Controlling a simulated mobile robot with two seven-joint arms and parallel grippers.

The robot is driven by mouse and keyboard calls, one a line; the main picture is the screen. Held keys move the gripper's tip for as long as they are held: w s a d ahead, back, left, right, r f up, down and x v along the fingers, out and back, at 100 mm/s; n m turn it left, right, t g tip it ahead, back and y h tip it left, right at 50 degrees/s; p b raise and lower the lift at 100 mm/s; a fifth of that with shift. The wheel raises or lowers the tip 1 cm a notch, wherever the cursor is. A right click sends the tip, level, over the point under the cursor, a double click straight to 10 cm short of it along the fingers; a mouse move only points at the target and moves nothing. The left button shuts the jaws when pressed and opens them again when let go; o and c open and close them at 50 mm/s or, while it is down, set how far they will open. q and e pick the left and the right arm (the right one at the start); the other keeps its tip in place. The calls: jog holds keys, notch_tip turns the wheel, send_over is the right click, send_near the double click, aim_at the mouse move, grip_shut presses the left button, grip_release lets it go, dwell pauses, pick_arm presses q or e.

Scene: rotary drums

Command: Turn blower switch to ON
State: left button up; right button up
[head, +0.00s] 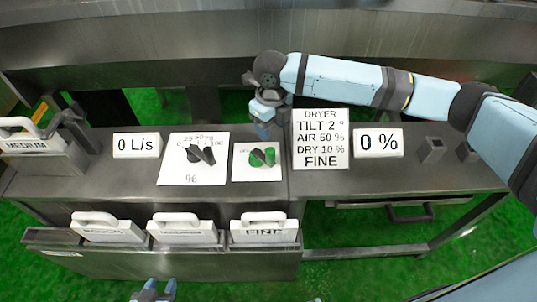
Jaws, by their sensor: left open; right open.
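The switch panel is a white plate (240,172) on the grey bench, with a dark and green rotary knob (263,157) on it. A small label at its upper left is too small to read surely. I take this as the blower switch. My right arm reaches in from the right across the back of the bench. My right gripper (263,132) is open and points down just behind the knob; I cannot tell whether it touches the knob. My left gripper (158,291) is open and empty at the bottom edge, in front of the bench.
A percent dial (202,155) and a "0 L/s" display (137,145) stand left of the switch. A dryer settings sign (321,140) and a "0 %" display (378,143) stand right. Handled boxes (264,232) line the front shelf.

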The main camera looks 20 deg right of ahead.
aim_at(271, 149)
notch_tip(271, 149, down, 12)
jog(key=shift+f+p, duration=0.1)
jog(key=shift+p, duration=0.2)
grip_shut()
